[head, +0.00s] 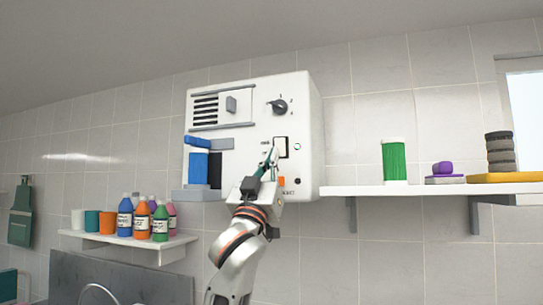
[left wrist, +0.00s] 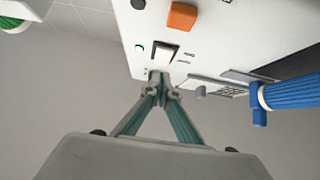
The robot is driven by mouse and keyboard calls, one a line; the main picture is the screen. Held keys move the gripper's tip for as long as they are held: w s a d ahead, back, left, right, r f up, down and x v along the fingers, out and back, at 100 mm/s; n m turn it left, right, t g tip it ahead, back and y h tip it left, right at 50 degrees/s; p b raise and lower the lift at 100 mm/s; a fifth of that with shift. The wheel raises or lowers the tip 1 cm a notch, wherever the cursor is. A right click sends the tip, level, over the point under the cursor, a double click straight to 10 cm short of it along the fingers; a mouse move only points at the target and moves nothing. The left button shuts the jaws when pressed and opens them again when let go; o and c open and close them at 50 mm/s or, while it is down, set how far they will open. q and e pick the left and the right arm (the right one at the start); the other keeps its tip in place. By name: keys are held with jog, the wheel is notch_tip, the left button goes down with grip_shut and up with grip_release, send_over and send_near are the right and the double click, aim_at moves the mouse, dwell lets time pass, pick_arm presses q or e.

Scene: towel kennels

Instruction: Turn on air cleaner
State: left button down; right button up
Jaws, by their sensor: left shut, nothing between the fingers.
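The air cleaner (head: 249,92) is a white box on the tiled wall, with a vent grille and a dark knob (head: 277,106). Its rocker switch (head: 283,146) has a dark frame and also shows in the left wrist view (left wrist: 165,52). A small green indicator (head: 297,147) sits beside it; it shows green in the left wrist view (left wrist: 139,47) too. My left gripper (head: 271,158) is shut and empty, its tips by the switch's lower edge in the left wrist view (left wrist: 160,78). I cannot tell whether they touch. My right gripper is not in view.
A blue roll (head: 198,164) sits on the unit's left side. Several bottles (head: 142,218) stand on a lower left shelf. The right shelf (head: 352,190) holds a green roll (head: 394,160), a purple item (head: 442,169) and a dark stack (head: 499,147).

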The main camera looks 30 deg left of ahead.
pick_arm(q)
jog(key=b+v, duration=0.2)
jog(key=v, duration=0.8)
jog(key=shift+w+f, duration=0.25)
jog(key=shift+f, duration=0.15)
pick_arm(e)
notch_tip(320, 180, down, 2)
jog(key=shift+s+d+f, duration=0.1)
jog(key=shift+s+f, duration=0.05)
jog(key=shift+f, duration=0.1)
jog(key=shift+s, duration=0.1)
